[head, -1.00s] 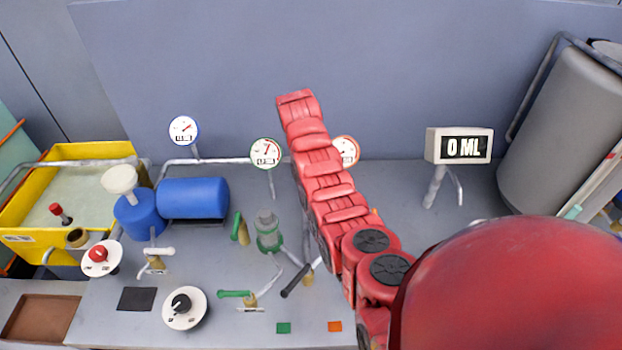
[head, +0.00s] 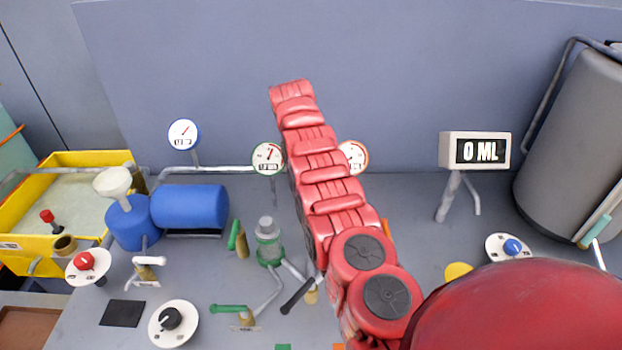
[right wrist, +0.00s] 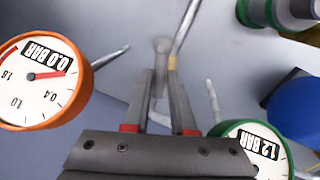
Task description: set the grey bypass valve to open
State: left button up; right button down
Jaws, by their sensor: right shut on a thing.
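The grey bypass valve looks to be the one with a dark grey lever (head: 297,295) and a brass body (head: 311,292), right of the sight glass in the head view. Its lever slants down to the left. My red right arm covers the area just beside it, and the right gripper is hidden in the head view. In the right wrist view my right gripper (right wrist: 161,78) is closed on a grey handle, with a bit of brass (right wrist: 172,62) beside the fingertips. The exact lever angle there is hard to tell. My left gripper is not in view.
The green-rimmed sight glass (head: 268,242) and green-handled valves (head: 229,308) stand close on the left. The orange gauge (right wrist: 38,80) reads 0.0 bar, the green gauge (right wrist: 252,150) 1.2 bar. A blue tank (head: 190,207) stands further left.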

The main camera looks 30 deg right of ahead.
dwell(0.4)
jog(key=c, duration=0.8)
grip_release()
jog(key=shift+o, duration=0.2)
jog(key=shift+r, duration=0.15)
jog(key=shift+w+a+r, duration=0.1)
jog(key=shift+a+r, duration=0.05)
jog(key=shift+r, duration=0.35)
jog(key=a+r+p, duration=0.3)
jog(key=r+p, duration=1.2)
jog(key=p, duration=0.2)
jog(key=shift+w+r, duration=0.35)
jog(key=shift+w, duration=0.05)
